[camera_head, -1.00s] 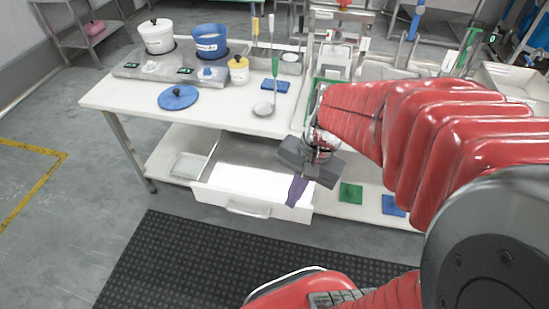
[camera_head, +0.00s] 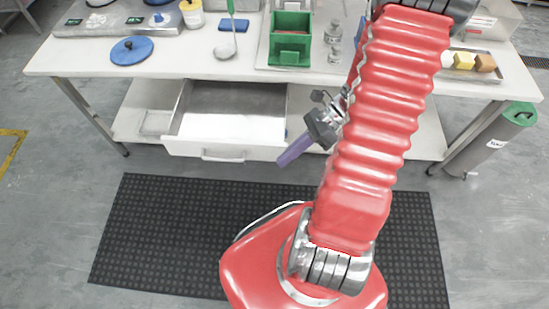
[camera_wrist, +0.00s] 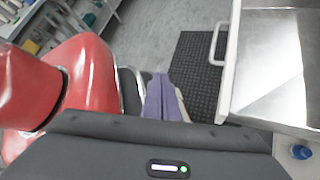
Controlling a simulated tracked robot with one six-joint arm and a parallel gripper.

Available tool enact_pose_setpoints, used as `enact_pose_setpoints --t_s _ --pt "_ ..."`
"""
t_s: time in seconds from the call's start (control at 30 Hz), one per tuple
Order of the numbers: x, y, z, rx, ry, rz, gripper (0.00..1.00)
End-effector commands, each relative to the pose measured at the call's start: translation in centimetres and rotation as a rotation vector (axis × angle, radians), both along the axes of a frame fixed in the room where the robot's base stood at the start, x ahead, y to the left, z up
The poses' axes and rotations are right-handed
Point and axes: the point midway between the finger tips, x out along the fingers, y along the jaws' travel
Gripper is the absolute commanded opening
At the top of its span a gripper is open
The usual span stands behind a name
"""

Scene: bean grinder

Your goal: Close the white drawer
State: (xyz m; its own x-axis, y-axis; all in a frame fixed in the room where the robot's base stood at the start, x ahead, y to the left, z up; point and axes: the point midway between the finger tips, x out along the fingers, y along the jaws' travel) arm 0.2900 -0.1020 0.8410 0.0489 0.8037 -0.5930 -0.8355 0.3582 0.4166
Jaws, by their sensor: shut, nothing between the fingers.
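The white drawer (camera_head: 190,149) is pulled out beneath the white worktable, and its metal interior (camera_head: 232,110) looks empty. Its pale bar handle (camera_head: 222,157) is on the front. In the wrist view the drawer front (camera_wrist: 232,60) and handle (camera_wrist: 214,45) show at the right. My gripper (camera_head: 284,160) has purple fingers and is shut and empty. It is by the right end of the drawer front, pointing down and left. I cannot tell whether it touches the drawer. In the wrist view the fingers (camera_wrist: 162,98) are left of the drawer, with a gap seen between.
The worktable (camera_head: 185,65) holds a blue lid (camera_head: 132,50), a ladle (camera_head: 226,48), a green box (camera_head: 290,40) and clear bottles (camera_head: 334,45). A lower shelf (camera_head: 425,135) lies beside the drawer. A black mat (camera_head: 160,225) covers the floor in front. A grey bin (camera_head: 492,140) stands at right.

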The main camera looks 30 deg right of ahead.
Motion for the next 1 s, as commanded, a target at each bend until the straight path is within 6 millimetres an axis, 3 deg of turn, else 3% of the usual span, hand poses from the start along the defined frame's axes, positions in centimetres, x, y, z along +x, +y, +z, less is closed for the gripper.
enact_pose_setpoints --t_s 0.5,1.0 --pt "-1.5 -2.5 -6.7 0.426 0.334 -0.538 0.0" --pt "-3.1 -4.1 -13.0 0.901 0.606 -0.967 0.0"
